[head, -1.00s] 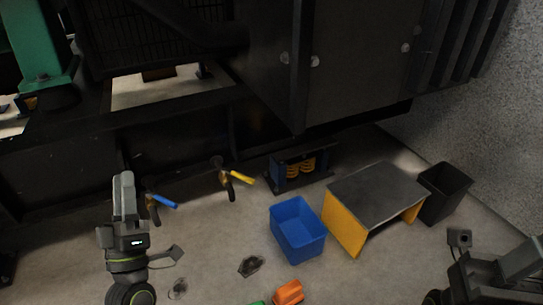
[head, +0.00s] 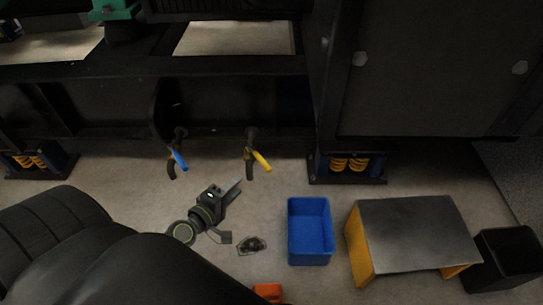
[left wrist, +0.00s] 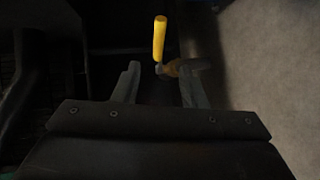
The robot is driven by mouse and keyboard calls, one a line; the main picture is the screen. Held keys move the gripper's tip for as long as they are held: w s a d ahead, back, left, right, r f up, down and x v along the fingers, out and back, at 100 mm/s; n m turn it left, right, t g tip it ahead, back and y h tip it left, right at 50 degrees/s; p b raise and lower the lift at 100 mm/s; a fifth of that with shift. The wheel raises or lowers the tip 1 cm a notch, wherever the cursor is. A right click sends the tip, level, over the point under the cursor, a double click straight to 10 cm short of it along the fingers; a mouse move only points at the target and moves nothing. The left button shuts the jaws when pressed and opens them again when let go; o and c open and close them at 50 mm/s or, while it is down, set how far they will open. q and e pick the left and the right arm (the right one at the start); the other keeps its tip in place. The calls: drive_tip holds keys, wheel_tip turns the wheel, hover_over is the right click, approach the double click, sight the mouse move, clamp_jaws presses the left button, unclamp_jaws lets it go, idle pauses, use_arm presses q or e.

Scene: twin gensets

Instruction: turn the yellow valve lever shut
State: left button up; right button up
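The yellow valve lever (head: 261,160) sits on a dark pipe with a downturned end, low on the genset's base, and slants down to the right. In the left wrist view the yellow lever (left wrist: 159,38) stands upright just past the fingertips, with a brass valve body (left wrist: 178,67) partly behind the right finger. My left gripper (head: 236,186) is below and left of the lever in the head view, apart from it. Its two fingers (left wrist: 160,84) are spread with nothing held between them. My right gripper is out of view.
A blue-handled valve (head: 178,158) is left of the yellow one. A blue bin (head: 311,257), a grey-topped yellow stand (head: 415,232) and a black bin (head: 505,258) stand to the right. Floor between is clear.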

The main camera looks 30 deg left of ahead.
sight(259, 158)
use_arm(q)
drive_tip(key=w+f, duration=0.2)
drive_tip(key=w, duration=1.3)
drive_tip(key=shift+w+d+f, duration=0.2)
drive_tip(key=shift+d+f, duration=0.15)
drive_tip(key=shift+f, duration=0.05)
clamp_jaws()
